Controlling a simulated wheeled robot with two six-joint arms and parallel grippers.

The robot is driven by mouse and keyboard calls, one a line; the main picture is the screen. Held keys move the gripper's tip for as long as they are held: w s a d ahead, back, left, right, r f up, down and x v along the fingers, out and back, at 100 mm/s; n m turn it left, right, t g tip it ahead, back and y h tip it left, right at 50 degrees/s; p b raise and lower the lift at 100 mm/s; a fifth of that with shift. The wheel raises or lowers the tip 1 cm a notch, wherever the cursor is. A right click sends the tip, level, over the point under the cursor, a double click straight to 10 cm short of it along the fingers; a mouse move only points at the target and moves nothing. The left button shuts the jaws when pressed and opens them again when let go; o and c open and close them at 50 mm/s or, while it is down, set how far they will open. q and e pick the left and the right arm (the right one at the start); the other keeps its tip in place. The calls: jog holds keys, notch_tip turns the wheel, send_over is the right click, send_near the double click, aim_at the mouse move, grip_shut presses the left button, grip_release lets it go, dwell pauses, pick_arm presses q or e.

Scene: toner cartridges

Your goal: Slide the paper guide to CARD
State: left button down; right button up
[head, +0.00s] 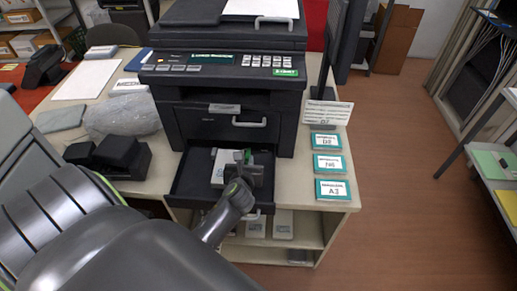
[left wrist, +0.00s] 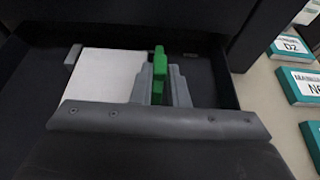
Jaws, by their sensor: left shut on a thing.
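The black printer (head: 235,75) stands on the desk with its paper tray (head: 190,180) pulled out at the front. In the tray is a white stack of paper (head: 219,168), also seen in the left wrist view (left wrist: 105,75). The green paper guide (left wrist: 159,65) stands upright at the right edge of the stack; its top shows in the head view (head: 248,156). My left gripper (left wrist: 160,85) is shut on the guide, with grey fingers on both sides of it. The size marks in the tray, CARD among them, cannot be read. My right gripper is not in view.
Teal-edged boxes (head: 332,190) lie on the desk right of the tray. A black device (head: 116,152) and a grey stone-like lump (head: 122,115) are to the left.

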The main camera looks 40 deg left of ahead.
pick_arm(q)
jog(key=shift+s+a, duration=0.4)
jog(key=shift+a, duration=0.25)
jog(key=c, duration=1.4)
grip_release()
jog(key=shift+s+a, duration=0.1)
jog(key=shift+a, duration=0.05)
